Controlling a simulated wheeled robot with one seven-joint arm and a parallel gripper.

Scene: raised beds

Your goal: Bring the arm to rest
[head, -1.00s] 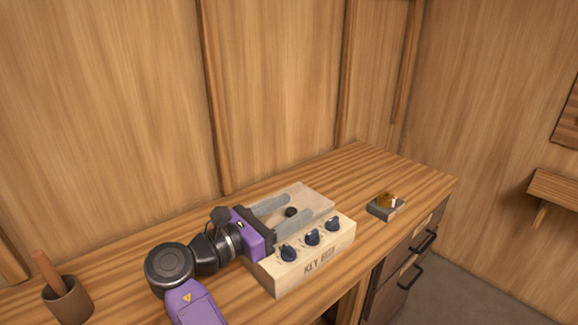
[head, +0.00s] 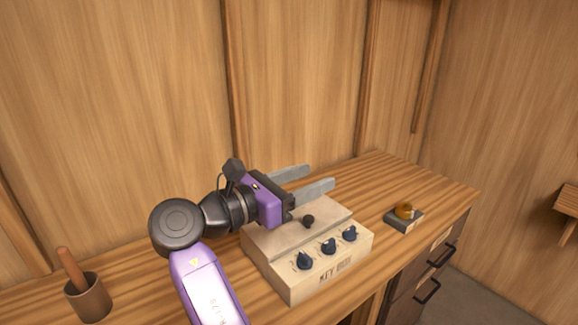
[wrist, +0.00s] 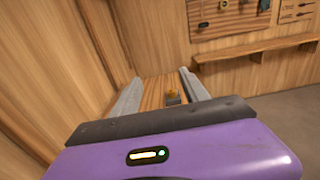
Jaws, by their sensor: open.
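My gripper (head: 310,180) is open and empty, its two grey fingers spread apart above the back of the key box. In the wrist view my gripper (wrist: 160,92) shows both fingers reaching forward with nothing between them but the bench and wall beyond. My purple and black arm comes up from the lower edge of the head view. The pale wooden key box (head: 312,282) sits on the bench, with dark blue knobs on its sloped front and a dark round knob (head: 308,220) on its top. The fingers appear clear of the box.
The wooden bench (head: 390,180) runs along the plank wall. A small grey block with an amber piece (head: 404,212) sits to the right of the box and also shows in the wrist view (wrist: 172,97). A brown pot (head: 88,298) with a wooden handle stands at the left. A wall shelf (wrist: 255,52) is beyond.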

